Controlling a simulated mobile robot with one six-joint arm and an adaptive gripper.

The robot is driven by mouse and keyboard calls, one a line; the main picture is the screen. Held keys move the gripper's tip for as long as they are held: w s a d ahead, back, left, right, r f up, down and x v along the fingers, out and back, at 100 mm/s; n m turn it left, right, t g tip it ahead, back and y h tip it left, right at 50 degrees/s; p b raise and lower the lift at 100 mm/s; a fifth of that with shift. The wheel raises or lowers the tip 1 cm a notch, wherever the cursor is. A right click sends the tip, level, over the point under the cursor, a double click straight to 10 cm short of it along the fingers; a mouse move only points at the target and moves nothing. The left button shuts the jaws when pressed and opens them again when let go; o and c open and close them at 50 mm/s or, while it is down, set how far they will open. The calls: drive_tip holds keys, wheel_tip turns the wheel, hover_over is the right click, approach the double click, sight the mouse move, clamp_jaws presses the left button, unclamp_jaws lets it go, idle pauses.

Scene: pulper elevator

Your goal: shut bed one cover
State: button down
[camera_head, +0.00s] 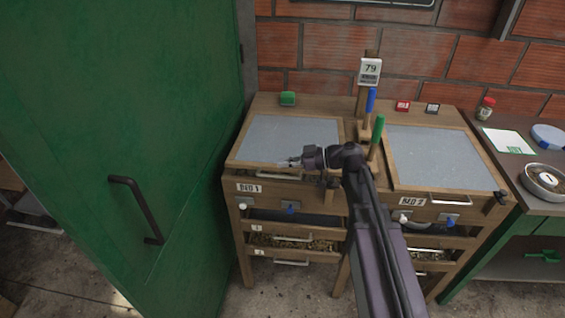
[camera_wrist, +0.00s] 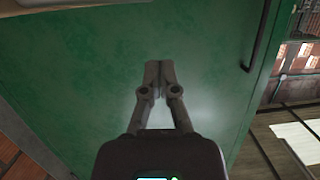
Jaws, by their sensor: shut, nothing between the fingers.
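The bed one cover (camera_head: 285,138) is a grey panel in a wooden frame on the left half of the wooden bench. It lies flat over the bed with the label "BED 1" (camera_head: 249,188) on the front below it. My gripper (camera_head: 290,162) is shut and empty, at the front right part of this cover in the head view; I cannot tell whether it touches it. In the wrist view my gripper (camera_wrist: 159,66) shows closed fingertips before a green door.
The green door (camera_head: 120,110) with a dark handle (camera_head: 138,208) stands at the left. The bed two cover (camera_head: 440,157) lies flat at the right. A blue-handled tool (camera_head: 370,101) and a green-handled tool (camera_head: 377,130) stand between the beds. A side table holds a tin (camera_head: 544,180).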

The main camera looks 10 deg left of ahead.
drive_tip(key=p+v, duration=0.2)
drive_tip(key=v, duration=0.7)
drive_tip(key=shift+s, duration=0.15)
drive_tip(key=shift+d+f, duration=0.1)
